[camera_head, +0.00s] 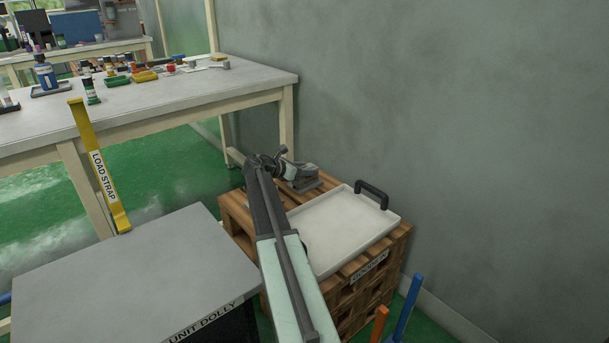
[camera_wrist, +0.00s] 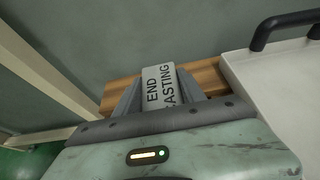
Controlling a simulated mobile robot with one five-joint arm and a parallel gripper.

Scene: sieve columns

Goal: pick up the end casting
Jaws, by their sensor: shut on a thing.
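The end casting (camera_wrist: 158,86) is a pale block with "END CASTING" in black on the face turned to the wrist camera. My gripper (camera_wrist: 159,94) is shut on it, with one grey finger along each side of the label. In the head view my gripper (camera_head: 297,171) is over the far end of the wooden pallet stack (camera_head: 370,270), and it hides most of the casting. I cannot tell whether the casting touches the pallet or is just above it.
A white tray (camera_head: 335,228) with a dark handle (camera_head: 371,193) lies on the pallet, close to my gripper. A grey wall (camera_head: 450,120) stands behind. A workbench (camera_head: 180,96) is at the left, and a grey-topped unit dolly (camera_head: 120,275) is in front.

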